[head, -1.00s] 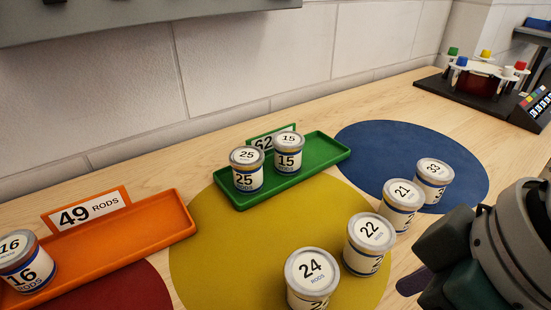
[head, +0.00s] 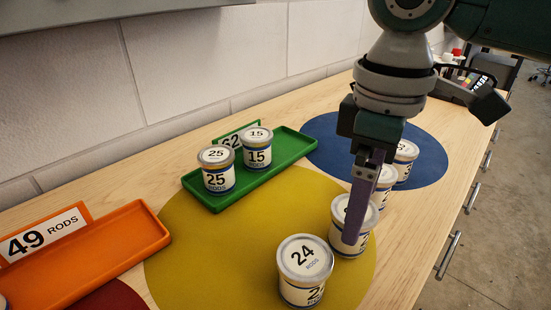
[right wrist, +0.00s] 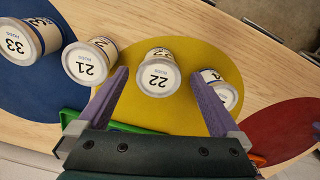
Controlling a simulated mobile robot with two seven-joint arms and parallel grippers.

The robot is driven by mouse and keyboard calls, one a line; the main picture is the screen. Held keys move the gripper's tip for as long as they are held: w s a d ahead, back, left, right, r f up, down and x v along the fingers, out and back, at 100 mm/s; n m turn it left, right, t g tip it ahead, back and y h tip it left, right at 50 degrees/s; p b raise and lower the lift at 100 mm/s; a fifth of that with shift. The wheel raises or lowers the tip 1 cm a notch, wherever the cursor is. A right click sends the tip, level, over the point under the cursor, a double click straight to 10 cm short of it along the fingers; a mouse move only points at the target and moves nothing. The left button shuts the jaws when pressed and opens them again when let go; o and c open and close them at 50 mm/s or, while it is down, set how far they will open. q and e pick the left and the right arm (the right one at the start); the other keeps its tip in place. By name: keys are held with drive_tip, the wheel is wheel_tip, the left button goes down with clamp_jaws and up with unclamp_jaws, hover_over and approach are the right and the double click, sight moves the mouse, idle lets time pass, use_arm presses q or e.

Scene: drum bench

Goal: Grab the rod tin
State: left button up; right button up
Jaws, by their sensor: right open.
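The rod tins are white with blue bands, silver rims and printed numbers. Tin 22 (head: 346,243) stands on the yellow mat, partly hidden by a purple finger of my right gripper (head: 353,236). In the right wrist view tin 22 (right wrist: 158,76) lies between the two spread fingers (right wrist: 160,78), with space on both sides. Tin 24 (head: 303,262) stands nearer, and in the right wrist view it (right wrist: 226,94) is partly behind a finger. Tins 21 (right wrist: 84,66) and 33 (right wrist: 20,42) stand on the other side. My left gripper is out of view.
A green tray (head: 289,155) marked 62 holds tins 25 (head: 217,170) and 15 (head: 257,149). An orange tray (head: 135,240) marked 49 is at the left; its right part is empty. A blue mat (head: 325,135) lies beyond the yellow mat (head: 215,245). The bench's right edge drops to the floor.

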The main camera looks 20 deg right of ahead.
drive_tip(key=f, duration=0.3)
drive_tip(key=f+b, duration=0.1)
drive_tip(key=f, duration=0.1)
drive_tip(key=shift+w+a, duration=0.1)
drive_tip(key=shift+w, duration=0.2)
drive_tip(key=c, duration=1.5)
